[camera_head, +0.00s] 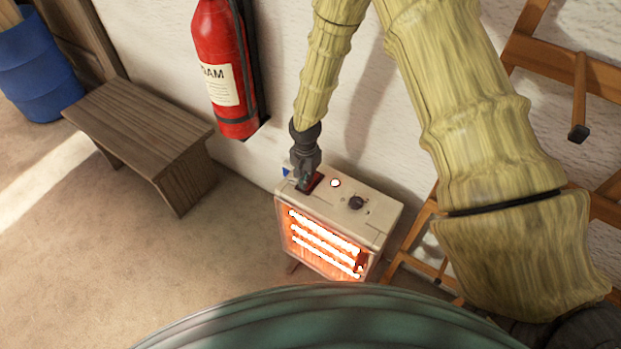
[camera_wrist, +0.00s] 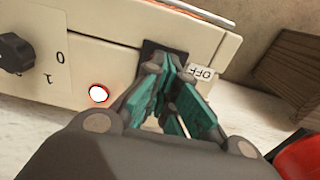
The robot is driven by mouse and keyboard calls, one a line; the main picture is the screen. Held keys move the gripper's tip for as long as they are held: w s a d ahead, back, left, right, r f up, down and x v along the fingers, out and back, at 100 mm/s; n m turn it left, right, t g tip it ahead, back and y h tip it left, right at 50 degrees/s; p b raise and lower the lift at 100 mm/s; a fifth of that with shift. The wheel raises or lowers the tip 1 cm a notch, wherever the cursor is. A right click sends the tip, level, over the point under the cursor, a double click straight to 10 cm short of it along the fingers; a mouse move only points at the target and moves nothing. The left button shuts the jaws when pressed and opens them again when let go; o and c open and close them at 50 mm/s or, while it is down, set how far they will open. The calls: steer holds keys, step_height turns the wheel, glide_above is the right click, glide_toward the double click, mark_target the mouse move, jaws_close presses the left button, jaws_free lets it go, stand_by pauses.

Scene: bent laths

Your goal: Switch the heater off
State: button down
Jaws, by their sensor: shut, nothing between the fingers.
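The cream heater (camera_head: 378,213) stands on the floor by the wall, its bars (camera_head: 325,243) glowing orange. In the wrist view the recess (camera_wrist: 163,50) sits beside a white OFF label (camera_wrist: 203,73), and the lamp (camera_wrist: 98,93) glows white with a red rim. My gripper (camera_head: 304,182) is shut and empty, pointing down at the switch. Its teal fingertips (camera_wrist: 170,75) cover most of the switch; I cannot tell whether they touch it or which way it is tipped.
A red fire extinguisher (camera_head: 222,65) hangs on the wall behind, left of my arm. A wooden bench (camera_head: 140,125) and a blue barrel (camera_head: 40,70) stand at the left. Wooden frames (camera_head: 545,50) are at the right. The floor left of the heater is clear.

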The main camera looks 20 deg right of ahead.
stand_by(0.3)
steer(key=shift+r+p, duration=2.35)
steer(key=shift+r, duration=1.05)
